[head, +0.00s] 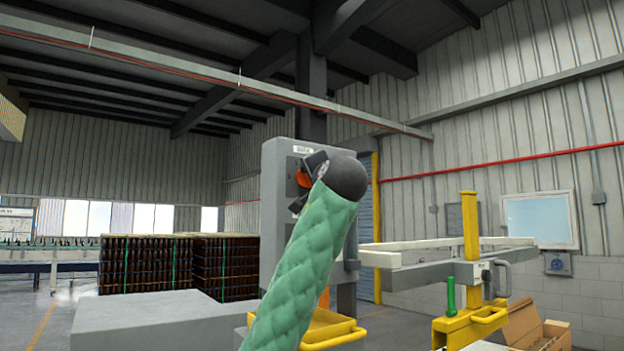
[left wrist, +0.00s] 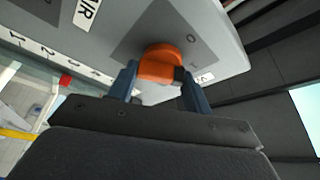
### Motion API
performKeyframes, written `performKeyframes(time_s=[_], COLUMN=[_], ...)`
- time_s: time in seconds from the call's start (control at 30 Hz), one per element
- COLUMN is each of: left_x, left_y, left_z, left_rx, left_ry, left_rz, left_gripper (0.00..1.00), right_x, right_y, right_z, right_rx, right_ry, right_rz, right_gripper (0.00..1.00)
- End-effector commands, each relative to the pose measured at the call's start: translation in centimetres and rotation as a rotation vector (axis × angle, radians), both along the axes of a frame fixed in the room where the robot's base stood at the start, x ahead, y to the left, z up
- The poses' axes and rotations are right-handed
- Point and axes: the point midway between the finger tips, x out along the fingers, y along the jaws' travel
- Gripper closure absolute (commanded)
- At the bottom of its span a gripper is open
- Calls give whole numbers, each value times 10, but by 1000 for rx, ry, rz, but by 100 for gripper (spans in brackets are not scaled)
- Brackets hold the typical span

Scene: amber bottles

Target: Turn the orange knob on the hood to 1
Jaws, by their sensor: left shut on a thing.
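The orange knob (head: 302,178) is on the face of the grey hood (head: 277,215), partly hidden by my gripper in the head view. The left wrist view shows the knob (left wrist: 161,63) close up on a dark grey plate with faint marks, one like an O above it; the knob's exact setting is hard to read. My left gripper (head: 306,184), on the green-sleeved arm, is at the hood face. In the left wrist view my left gripper (left wrist: 160,80) has one finger on each side of the knob and is shut on it. My right gripper is not in view.
Stacked crates of amber bottles (head: 145,264) stand at the left behind a grey block (head: 165,313). A yellow post frame (head: 470,240) with a beam and a cardboard box (head: 535,325) are at the right. In the left wrist view, a label reading AIR (left wrist: 87,14) is on the hood.

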Motion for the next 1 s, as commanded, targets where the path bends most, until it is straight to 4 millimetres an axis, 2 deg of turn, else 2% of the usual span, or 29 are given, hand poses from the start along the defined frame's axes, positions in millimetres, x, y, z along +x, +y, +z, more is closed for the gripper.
performKeyframes(time_s=[0.4, 0.43, 0.53, 0.97, 1.0], left_x=[0, 0, 0, -6, -9], left_y=[-1, -1, -1, -2, -3], left_z=[0, 0, 0, -3, -4], left_rx=[5, 5, 5, 5, 5], left_ry=[4, 4, 4, 3, 2], left_rz=[-1, -1, -1, -1, -2], left_gripper=[74, 47, 29, 29, 29], right_x=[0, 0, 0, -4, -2], right_y=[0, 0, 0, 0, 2], right_z=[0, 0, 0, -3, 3], right_rx=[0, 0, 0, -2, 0], right_ry=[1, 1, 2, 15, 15], right_rz=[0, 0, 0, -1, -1], right_gripper=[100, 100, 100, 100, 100])
